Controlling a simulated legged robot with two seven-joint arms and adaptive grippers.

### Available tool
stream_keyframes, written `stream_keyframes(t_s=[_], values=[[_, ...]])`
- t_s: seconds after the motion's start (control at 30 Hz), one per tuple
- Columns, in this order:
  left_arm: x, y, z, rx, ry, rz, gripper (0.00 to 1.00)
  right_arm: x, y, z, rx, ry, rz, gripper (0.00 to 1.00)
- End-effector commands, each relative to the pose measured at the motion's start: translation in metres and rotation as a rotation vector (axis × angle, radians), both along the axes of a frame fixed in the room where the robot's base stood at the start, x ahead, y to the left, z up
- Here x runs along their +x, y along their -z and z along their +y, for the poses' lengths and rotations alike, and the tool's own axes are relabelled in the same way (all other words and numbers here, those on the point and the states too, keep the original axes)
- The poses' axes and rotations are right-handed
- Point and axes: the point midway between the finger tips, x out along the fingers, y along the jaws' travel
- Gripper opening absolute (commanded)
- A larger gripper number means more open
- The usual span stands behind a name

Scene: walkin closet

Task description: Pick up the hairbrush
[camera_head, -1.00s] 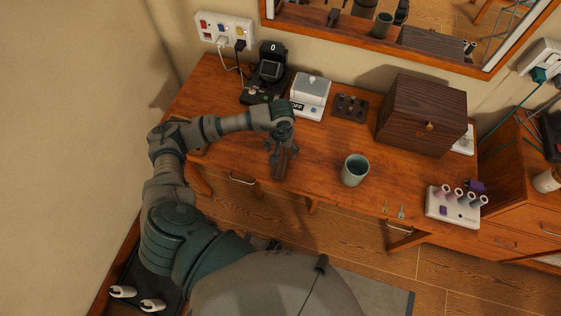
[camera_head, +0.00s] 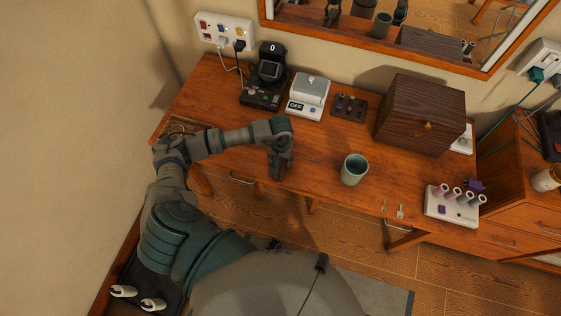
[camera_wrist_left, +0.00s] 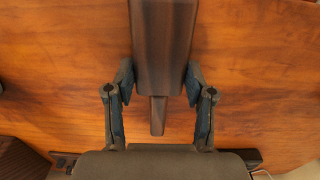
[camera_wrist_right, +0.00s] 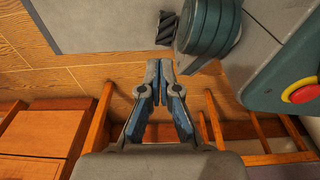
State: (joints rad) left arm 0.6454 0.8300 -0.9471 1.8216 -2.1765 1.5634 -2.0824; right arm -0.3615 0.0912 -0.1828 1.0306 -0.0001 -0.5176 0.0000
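The hairbrush (camera_wrist_left: 164,40) is a dark brown wooden piece lying on the wooden desk, with its narrow end (camera_wrist_left: 157,115) toward my left wrist. In the left wrist view my left gripper (camera_wrist_left: 159,76) has its fingers spread, one along each side of the brush. The fingertips sit very close to its edges; whether they touch is unclear. In the head view the left gripper (camera_head: 281,168) points down at the desk's front edge and hides most of the brush. My right gripper (camera_wrist_right: 159,68) is shut and empty, away from the desk.
A green cup (camera_head: 354,169) stands right of the left gripper. Behind are a black watch stand (camera_head: 268,72), a white box (camera_head: 308,97) and a wooden chest (camera_head: 422,115). Keys (camera_head: 400,211) and a spool holder (camera_head: 452,207) lie further right.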

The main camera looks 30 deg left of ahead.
Motion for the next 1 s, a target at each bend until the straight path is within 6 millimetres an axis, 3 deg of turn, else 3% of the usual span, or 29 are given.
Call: stream_keyframes(t_s=[0.03,0.1,0.47,0.77,1.0], values=[[0.0,0.0,0.0,0.001,0.0,0.0,0.31,0.0,0.0,0.0,0.0,0.0,0.0,0.0],[0.0,0.0,-0.001,0.001,0.0,0.0,0.17,0.0,0.0,0.0,0.0,0.0,0.0,0.0],[0.0,-0.003,0.0,-0.001,0.0,-0.001,0.17,0.0,0.0,0.0,-0.001,0.0,0.003,0.0],[0.001,-0.038,0.001,0.001,0.001,-0.003,0.17,0.004,0.0,0.001,0.0,0.001,0.007,0.0],[-0.019,-0.04,-0.057,-0.003,0.008,-0.001,0.17,0.018,-0.009,0.007,0.007,0.008,-0.005,0.0]])
